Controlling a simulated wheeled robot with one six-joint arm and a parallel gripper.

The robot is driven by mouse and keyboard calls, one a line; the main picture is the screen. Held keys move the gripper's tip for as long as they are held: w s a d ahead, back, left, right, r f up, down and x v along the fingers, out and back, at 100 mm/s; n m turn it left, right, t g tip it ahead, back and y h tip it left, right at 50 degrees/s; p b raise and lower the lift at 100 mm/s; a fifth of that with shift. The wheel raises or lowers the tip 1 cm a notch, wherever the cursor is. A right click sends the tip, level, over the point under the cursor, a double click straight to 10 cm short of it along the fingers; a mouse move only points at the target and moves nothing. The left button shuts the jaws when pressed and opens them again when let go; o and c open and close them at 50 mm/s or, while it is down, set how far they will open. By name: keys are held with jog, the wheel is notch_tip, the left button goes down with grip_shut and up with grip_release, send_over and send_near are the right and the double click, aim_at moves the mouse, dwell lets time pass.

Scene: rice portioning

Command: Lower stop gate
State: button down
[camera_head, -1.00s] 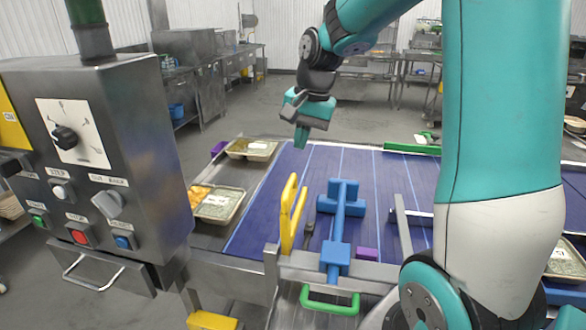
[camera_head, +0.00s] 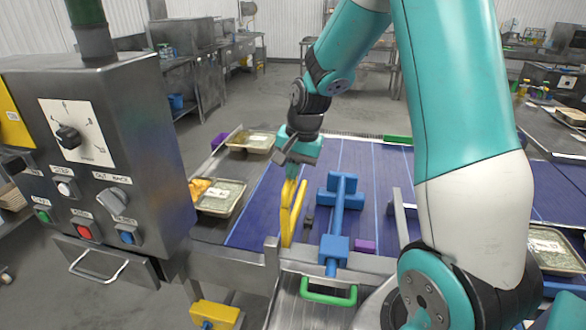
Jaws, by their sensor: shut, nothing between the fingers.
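A yellow upright gate (camera_head: 288,228), which looks like the stop gate, stands raised at the near edge of the blue conveyor belt (camera_head: 253,222). My gripper (camera_head: 288,174) points down at the top end of the yellow gate. It is shut, with nothing held. Its fingertips overlap the gate's top in the picture; I cannot tell if they touch it.
A blue T-shaped fixture (camera_head: 340,215) stands right of the gate, with a purple block (camera_head: 366,246) beside it. A green handle (camera_head: 328,292) is in front. Food trays (camera_head: 218,197) lie left of the belt. A control box (camera_head: 112,165) stands at the near left.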

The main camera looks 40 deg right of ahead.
aim_at(293, 194)
notch_tip(293, 194, down, 6)
jog(key=b, duration=0.4)
jog(key=shift+f, duration=0.5)
jog(key=shift+s, duration=0.15)
jog(key=shift+r+p, duration=0.35)
jog(key=shift+r, duration=0.05)
notch_tip(293, 194, up, 14)
jog(key=s+d+p, duration=0.1)
jog(key=shift+s+d+f, duration=0.15)
jog(key=shift+s+d, duration=0.15)
jog(key=shift+s, duration=0.1)
